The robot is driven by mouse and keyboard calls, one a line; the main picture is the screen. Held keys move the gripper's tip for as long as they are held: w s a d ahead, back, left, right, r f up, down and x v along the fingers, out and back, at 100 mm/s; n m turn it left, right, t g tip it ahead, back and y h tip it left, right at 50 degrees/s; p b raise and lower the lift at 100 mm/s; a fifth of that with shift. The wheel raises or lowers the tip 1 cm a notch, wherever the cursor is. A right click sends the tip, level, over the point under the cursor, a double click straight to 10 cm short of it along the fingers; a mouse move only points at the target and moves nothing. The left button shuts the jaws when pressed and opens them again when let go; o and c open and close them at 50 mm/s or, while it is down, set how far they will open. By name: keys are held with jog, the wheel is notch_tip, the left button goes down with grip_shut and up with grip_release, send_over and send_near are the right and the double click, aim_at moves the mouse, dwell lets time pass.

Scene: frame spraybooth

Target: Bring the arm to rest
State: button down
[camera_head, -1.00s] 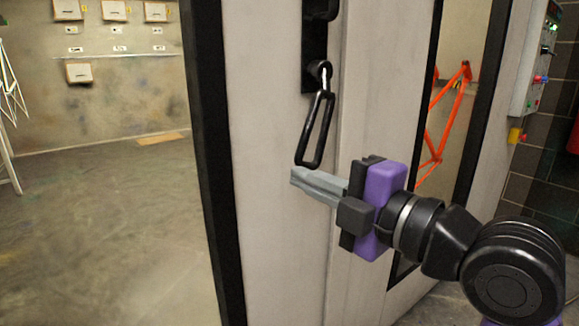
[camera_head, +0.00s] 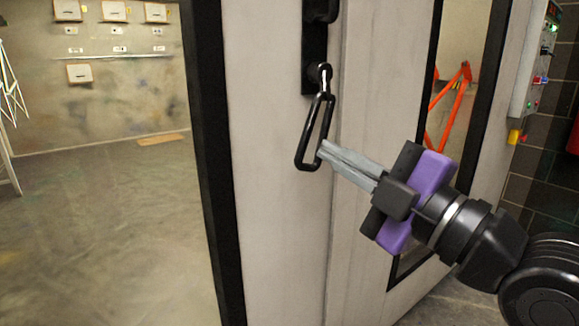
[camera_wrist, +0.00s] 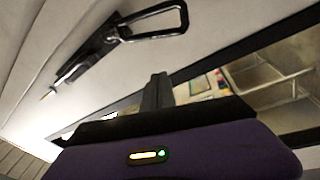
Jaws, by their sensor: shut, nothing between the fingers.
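My gripper (camera_head: 324,150) is shut and empty, with its grey fingers together and pointing up and left in the head view. In the wrist view my gripper (camera_wrist: 158,78) shows the fingers together at the centre. In the head view the fingertips are at the right edge of the black loop handle (camera_head: 307,153) hanging on the door (camera_head: 272,220). I cannot tell there whether they touch it. In the wrist view the loop handle (camera_wrist: 153,32) stands apart from the fingertips, above them.
A window in the door shows an orange frame (camera_head: 458,95). A control panel (camera_head: 538,65) is on the wall at the right.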

jog(key=d+f+m+t+h, duration=0.3)
jog(key=d+m+t+h, duration=0.4)
jog(key=m, duration=0.5)
jog(key=s+d+f+m+h, duration=0.3)
jog(key=s+f+m, duration=0.1)
jog(key=f+m, duration=0.15)
jog(key=s+d+f+m+h, duration=0.3)
jog(key=f+m, duration=0.1)
jog(key=f, duration=0.3)
jog(key=s+f+g, duration=0.4)
jog(key=s+f, duration=0.8)
jog(key=s, duration=0.3)
jog(key=s+f+g, duration=0.4)
jog(key=s+f, duration=0.7)
jog(key=s, duration=0.4)
notch_tip(320, 180, up, 23)
jog(key=p, duration=2.3)
jog(key=shift+a+y, duration=0.2)
jog(key=shift+y, duration=0.1)
jog(key=c, duration=2.1)
grip_release()
jog(key=shift+s+r, duration=0.1)
